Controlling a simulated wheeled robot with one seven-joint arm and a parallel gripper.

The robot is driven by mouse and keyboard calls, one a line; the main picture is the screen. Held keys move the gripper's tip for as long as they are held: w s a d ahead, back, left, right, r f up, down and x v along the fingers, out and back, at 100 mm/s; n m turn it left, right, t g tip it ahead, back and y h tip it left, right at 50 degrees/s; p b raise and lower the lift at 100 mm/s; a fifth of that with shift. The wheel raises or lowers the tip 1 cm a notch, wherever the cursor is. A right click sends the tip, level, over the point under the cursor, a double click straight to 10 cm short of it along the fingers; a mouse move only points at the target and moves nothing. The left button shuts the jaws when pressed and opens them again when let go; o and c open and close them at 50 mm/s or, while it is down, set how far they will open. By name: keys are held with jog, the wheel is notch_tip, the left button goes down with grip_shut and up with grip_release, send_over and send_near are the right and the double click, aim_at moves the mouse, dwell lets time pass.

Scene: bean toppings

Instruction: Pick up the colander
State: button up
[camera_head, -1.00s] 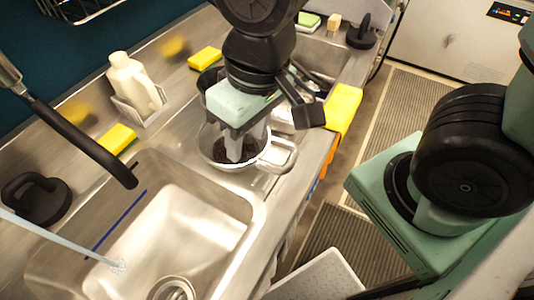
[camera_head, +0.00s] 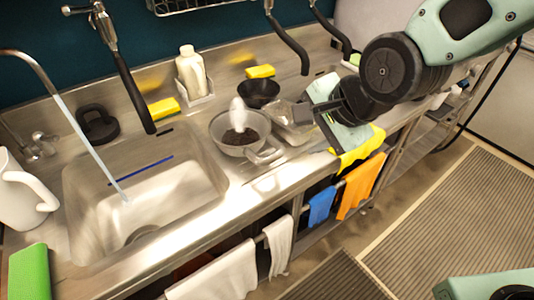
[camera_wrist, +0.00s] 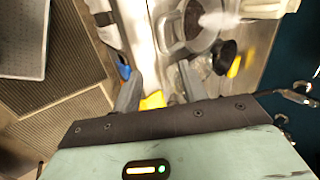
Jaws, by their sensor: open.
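The colander (camera_head: 226,146) is a grey round bowl with a looped handle on its near right side. It stands on the steel counter just right of the sink and holds dark beans, with a pale plume over them. It also shows at the top of the wrist view (camera_wrist: 169,35), partly cut off. My gripper (camera_wrist: 160,78) is open and empty. In the head view my gripper (camera_head: 335,128) is to the right of the colander, apart from it, over the counter's right part. Its fingertips are hard to make out there.
A black bowl (camera_head: 259,94) and a clear container (camera_head: 291,122) stand close behind and right of the colander. A yellow cloth (camera_head: 358,148) hangs over the counter's front edge.

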jog(key=p, duration=0.2)
send_near(274, 156)
jog(key=x, duration=0.5)
jog(key=shift+d+f, duration=0.2)
jog(key=shift+f, duration=0.15)
jog(key=shift+p+x, duration=1)
jog(key=shift+x, duration=1.75)
jog(key=shift+w+a+r, duration=0.1)
jog(key=shift+a, duration=0.05)
grip_shut()
